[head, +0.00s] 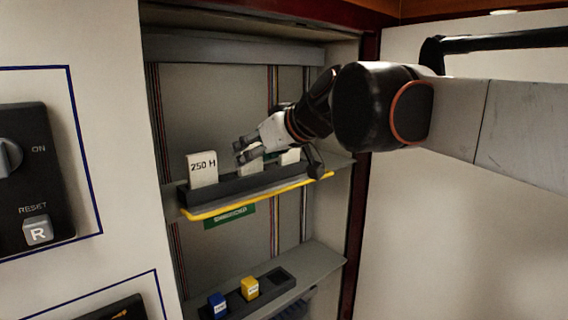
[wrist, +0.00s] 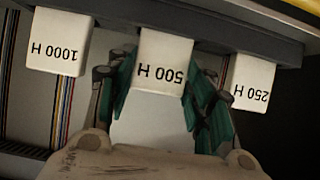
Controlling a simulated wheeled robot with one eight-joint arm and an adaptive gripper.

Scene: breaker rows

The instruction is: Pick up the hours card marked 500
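The hours card marked 500 H (wrist: 163,62) is the middle white card in the wrist view, upside down there, with its base in the dark rack. In the head view the card (head: 252,168) is mostly hidden behind my gripper. My gripper (head: 241,152) reaches to it from the right. In the wrist view my gripper (wrist: 163,75) has its green-padded fingers spread, one on each side of the card. The fingertips are very close to the card's edges; I cannot tell whether they touch it.
The 250 H card (head: 202,168) and the 1000 H card (wrist: 58,42) stand on either side in the same rack (head: 232,185). The yellow-edged shelf (head: 205,211) bears the rack. A lower shelf holds a blue block (head: 217,304) and a yellow block (head: 250,288).

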